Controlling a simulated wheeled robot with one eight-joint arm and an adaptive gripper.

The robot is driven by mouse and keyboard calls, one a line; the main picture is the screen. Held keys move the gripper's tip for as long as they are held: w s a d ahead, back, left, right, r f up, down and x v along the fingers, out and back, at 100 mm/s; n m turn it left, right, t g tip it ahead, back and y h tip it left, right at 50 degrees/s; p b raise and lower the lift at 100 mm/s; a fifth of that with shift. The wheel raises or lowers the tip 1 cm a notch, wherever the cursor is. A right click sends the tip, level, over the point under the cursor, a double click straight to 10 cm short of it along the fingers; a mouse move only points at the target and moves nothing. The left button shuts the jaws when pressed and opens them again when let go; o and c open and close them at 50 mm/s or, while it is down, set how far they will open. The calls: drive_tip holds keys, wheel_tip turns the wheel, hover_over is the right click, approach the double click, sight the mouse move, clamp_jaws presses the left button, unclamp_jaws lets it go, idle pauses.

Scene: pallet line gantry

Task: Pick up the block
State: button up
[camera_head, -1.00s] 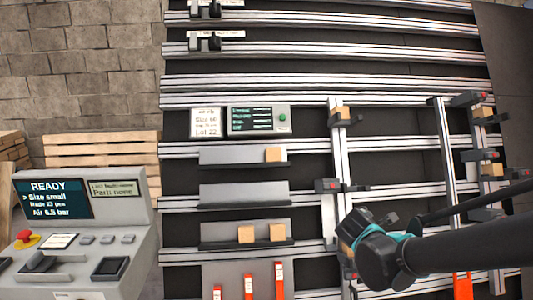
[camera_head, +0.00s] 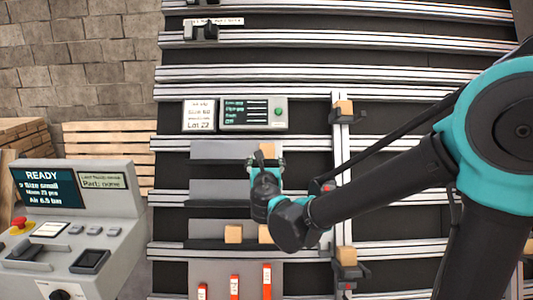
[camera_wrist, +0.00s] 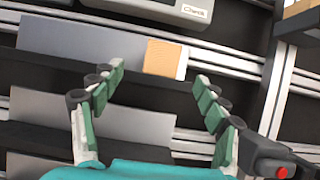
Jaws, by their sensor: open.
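A small light-wood block (camera_wrist: 162,58) sits on the upper grey shelf (camera_wrist: 80,48), near its right end. It also shows in the head view (camera_head: 267,150), partly covered by my gripper. My gripper (camera_wrist: 158,82) is open, with its green-padded fingertips spread to the left and right of the block in the picture. The block lies just beyond the fingertips, and nothing is between the fingers. In the head view my gripper (camera_head: 266,163) is at that upper shelf; whether it touches the block cannot be seen.
Two more wood blocks (camera_head: 233,233) stand on the lower shelf, one partly behind my arm. A grey box with a screen (camera_head: 253,114) is just above. An upright rail with clamps (camera_head: 344,140) stands close to the right. A control console (camera_head: 70,225) is at the left.

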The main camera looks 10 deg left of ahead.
sight(267, 151)
drive_tip(key=x, duration=0.7)
drive_tip(key=shift+d, duration=0.15)
drive_tip(key=x, duration=0.5)
drive_tip(key=shift+w+d+f, duration=0.1)
drive_tip(key=shift+d+f, duration=0.05)
drive_tip(key=shift+f, duration=0.05)
drive_tip(key=c, duration=1.4)
